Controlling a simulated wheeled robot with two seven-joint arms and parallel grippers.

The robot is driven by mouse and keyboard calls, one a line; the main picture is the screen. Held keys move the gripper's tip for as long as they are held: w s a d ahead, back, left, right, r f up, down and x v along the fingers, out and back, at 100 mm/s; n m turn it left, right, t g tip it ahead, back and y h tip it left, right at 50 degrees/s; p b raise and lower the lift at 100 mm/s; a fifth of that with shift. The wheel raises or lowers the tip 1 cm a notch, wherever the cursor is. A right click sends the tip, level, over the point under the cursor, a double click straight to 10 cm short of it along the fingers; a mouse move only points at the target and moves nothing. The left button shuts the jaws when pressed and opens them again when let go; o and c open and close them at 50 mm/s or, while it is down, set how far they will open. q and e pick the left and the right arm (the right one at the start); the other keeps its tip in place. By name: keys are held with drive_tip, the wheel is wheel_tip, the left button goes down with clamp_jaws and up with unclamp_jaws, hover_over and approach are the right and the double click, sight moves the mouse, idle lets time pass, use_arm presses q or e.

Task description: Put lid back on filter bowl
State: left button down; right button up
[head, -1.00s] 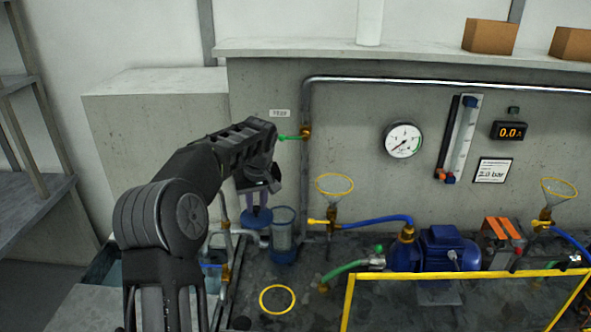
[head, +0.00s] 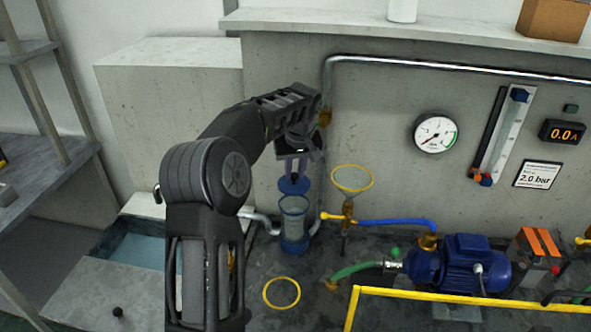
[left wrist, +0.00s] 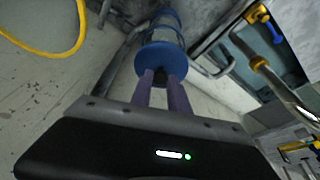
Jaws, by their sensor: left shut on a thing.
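The filter bowl (head: 294,222) is a clear cylinder with a blue base, standing upright by the wall. The blue lid (head: 294,185) is a round disc held flat just above the bowl's mouth in the head view. My left gripper (head: 296,168) points down and is shut on the lid's knob. In the left wrist view the gripper fingers (left wrist: 163,92) reach to the blue lid (left wrist: 163,56), with the clear bowl (left wrist: 165,20) beyond it. I cannot tell whether lid and rim touch. My right gripper is not in view.
A yellow ring (head: 281,293) lies on the bench in front of the bowl. A yellow-rimmed funnel (head: 352,179) stands to the right, with a blue pump (head: 462,262) further right. A pipe (head: 326,82) runs along the wall. A water basin (head: 138,250) is at left.

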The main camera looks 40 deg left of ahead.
sight(295, 186)
use_arm(q)
drive_tip(key=shift+f+b, duration=0.95)
drive_tip(key=shift+f, duration=0.35)
drive_tip(key=shift+f+b, duration=1.3)
drive_tip(key=shift+f, duration=0.55)
drive_tip(key=shift+f, duration=0.15)
drive_tip(key=c, duration=1.2)
unclamp_jaws()
drive_tip(key=shift+o, duration=0.3)
drive_tip(key=o, duration=0.5)
drive_tip(key=shift+c, duration=0.2)
